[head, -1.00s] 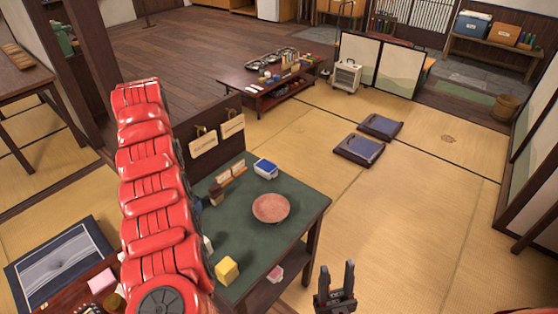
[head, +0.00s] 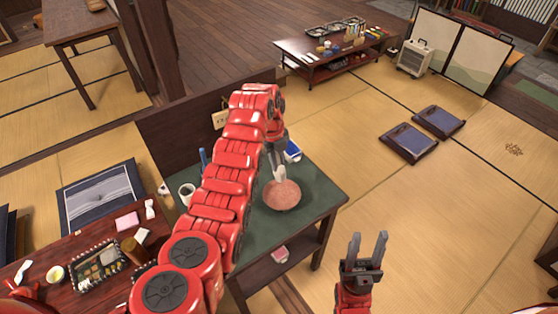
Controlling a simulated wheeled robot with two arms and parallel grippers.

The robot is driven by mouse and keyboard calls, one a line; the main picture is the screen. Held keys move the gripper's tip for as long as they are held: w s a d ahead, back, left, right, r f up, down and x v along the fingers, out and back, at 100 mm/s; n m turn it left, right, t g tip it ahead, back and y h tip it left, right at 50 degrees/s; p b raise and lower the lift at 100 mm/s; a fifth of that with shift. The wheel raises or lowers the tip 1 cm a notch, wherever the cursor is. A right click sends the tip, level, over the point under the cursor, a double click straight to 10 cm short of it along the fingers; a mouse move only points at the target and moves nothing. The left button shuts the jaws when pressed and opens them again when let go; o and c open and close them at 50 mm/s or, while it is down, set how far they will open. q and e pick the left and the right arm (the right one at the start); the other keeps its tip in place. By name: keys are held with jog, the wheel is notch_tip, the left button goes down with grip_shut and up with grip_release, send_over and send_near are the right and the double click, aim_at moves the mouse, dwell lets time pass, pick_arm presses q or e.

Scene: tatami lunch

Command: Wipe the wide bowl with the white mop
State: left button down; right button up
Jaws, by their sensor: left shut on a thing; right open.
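The wide bowl (head: 284,198), pinkish and shallow, stands on the green-topped table (head: 318,188). My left arm reaches over the table, and its gripper (head: 276,160) points down at the bowl's far side. It is shut on the white mop (head: 280,174), a small pale thing partly hidden by the gripper. The mop's lower end overlaps the bowl's far inner part; I cannot tell whether it touches. My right gripper (head: 368,246) is open and empty, to the right of the table's front corner.
A blue-and-white box (head: 293,152) stands behind the bowl. A white mug (head: 187,193) is left of my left arm, which hides much of the tabletop. A low red-brown table (head: 50,243) with a patterned tray is at the lower left. Tatami floor to the right is clear up to two cushions (head: 408,144).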

aim_at(279, 181)
pick_arm(q)
jog(key=shift+s+d+f+m, duration=0.1)
jog(key=shift+d+f+m, duration=0.2)
jog(key=shift+f, duration=0.05)
jog(key=shift+s+a+f, duration=0.1)
jog(key=shift+f, duration=0.7)
notch_tip(279, 181, down, 6)
jog(key=b, duration=0.3)
jog(key=shift+f+b, duration=0.7)
jog(key=shift+b, duration=0.1)
jog(key=shift+f+b, duration=0.65)
jog(key=shift+r+n, duration=0.1)
jog(key=shift+n, duration=0.4)
jog(key=shift+n+p, duration=0.4)
jog(key=shift+n, duration=0.3)
jog(key=n, duration=0.4)
jog(key=shift+n+t, duration=0.3)
